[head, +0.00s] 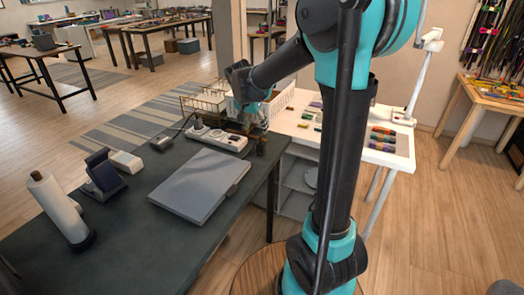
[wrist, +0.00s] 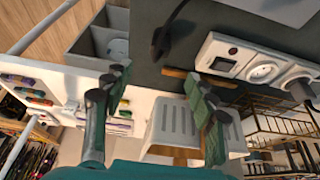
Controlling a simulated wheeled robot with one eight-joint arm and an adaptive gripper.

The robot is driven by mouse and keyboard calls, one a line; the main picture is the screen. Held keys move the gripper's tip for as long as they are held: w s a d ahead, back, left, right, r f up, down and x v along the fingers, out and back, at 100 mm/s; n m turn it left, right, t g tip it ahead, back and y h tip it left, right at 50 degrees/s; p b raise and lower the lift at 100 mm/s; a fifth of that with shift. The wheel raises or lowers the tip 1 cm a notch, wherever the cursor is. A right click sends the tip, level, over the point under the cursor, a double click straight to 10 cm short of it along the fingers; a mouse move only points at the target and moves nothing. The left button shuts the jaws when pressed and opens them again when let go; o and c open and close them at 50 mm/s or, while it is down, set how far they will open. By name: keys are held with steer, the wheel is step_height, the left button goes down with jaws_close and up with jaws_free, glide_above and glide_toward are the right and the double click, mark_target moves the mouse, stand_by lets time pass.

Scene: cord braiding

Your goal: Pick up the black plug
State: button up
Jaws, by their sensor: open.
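A black plug-like piece (wrist: 160,42) with a thin black cord lies on the dark table (wrist: 222,22) in the wrist view, beside the end of the white power strip (wrist: 228,57). A dark grey plug (wrist: 301,88) sits in a socket of that strip. My gripper (wrist: 157,85) is open and empty, its two fingers apart, with the loose black piece ahead of the gap. In the head view my gripper (head: 254,118) is over the table's far right corner, past the power strip (head: 222,138). My arm hides part of this area.
A grey closed laptop-like slab (head: 200,183) lies in front of the strip. A white table (head: 375,155) with colourful bundles adjoins at the right.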

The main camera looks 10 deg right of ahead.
mark_target(261, 143)
steer(key=x, duration=1.2)
steer(key=shift+f, duration=0.25)
steer(key=c, duration=1.3)
steer(key=shift+o, duration=0.2)
steer(key=shift+r, duration=0.1)
